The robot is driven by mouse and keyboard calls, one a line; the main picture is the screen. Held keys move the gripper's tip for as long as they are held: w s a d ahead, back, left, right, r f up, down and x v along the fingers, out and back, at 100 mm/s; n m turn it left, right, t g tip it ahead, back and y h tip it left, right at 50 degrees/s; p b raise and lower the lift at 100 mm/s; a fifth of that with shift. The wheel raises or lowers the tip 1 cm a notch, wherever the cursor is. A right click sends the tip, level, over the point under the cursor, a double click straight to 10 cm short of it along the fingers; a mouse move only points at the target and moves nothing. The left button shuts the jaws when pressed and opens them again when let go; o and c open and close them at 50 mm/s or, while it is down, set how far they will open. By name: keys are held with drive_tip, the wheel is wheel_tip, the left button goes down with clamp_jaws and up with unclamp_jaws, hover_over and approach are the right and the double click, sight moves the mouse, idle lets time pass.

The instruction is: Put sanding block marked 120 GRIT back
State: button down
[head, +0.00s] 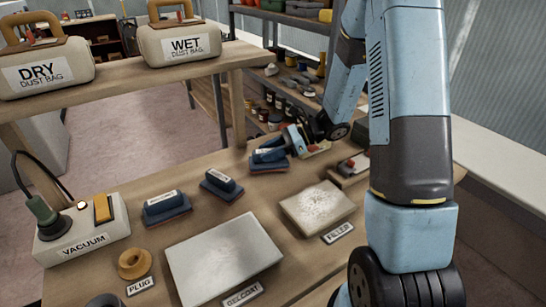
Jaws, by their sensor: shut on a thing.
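Three blue-handled sanding blocks stand in a row on the wooden bench: the left one (166,207), the middle one (221,186) and the far one (267,161). Each has a small white label on top, too small to read, so I cannot tell which is marked 120 GRIT. My gripper (292,143) reaches down from the right and is shut on the right end of the far block. That block sits at or just above the bench top; I cannot tell whether it touches. The fingertips are small and partly hidden.
A grey panel (222,262) labelled GELCOAT and a white-dusted panel (318,207) labelled FILLER lie in front. The vacuum unit (83,231) and tan plug (134,263) are at left. A raised shelf (130,80) carries DRY and WET dust bags. A red-topped item (350,168) lies right.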

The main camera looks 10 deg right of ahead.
drive_tip(key=shift+f, duration=1.1)
drive_tip(key=c, duration=0.7)
unclamp_jaws()
drive_tip(key=shift+f, duration=0.1)
drive_tip(key=v, duration=1.1)
drive_tip(key=s+d+r+n+t+h, duration=0.3)
drive_tip(key=s+r+n+t+h, duration=0.2)
drive_tip(key=s+r+n+h, duration=0.8)
drive_tip(key=s+r+n, duration=0.5)
drive_tip(key=s+r, duration=0.4)
drive_tip(key=s, duration=0.1)
drive_tip(key=shift+s+d+t+h, duration=0.15)
drive_tip(key=shift+s+t+h, duration=0.15)
drive_tip(key=shift+s, duration=0.05)
